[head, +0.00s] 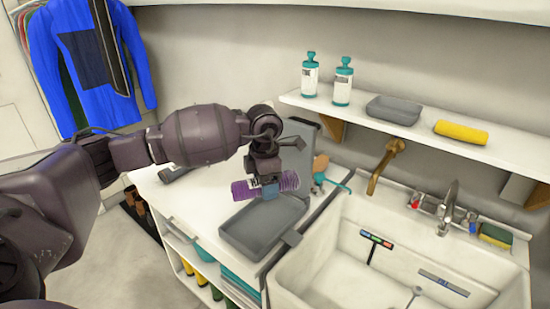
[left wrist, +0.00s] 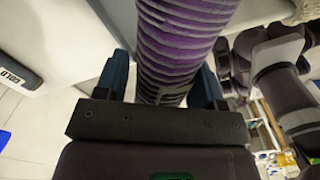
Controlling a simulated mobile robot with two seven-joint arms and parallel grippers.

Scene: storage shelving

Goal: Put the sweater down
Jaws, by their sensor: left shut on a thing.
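A purple ribbed roll, which I take to be the sweater (head: 288,181), is held in my left gripper (head: 269,191). In the left wrist view the sweater (left wrist: 182,42) runs between the two blue fingers of the left gripper (left wrist: 163,88), which is shut on it. In the head view the sweater is at the back edge of a grey tray (head: 262,232) on the white counter. I cannot tell whether it touches the tray or hangs above it. My right gripper is not in view.
A white sink (head: 345,255) with a brass tap (head: 387,165) is to the right of the tray. A shelf above holds two teal-capped bottles (head: 342,85), a grey dish (head: 394,109) and a yellow roll (head: 461,131). A blue jacket (head: 75,60) hangs at the left.

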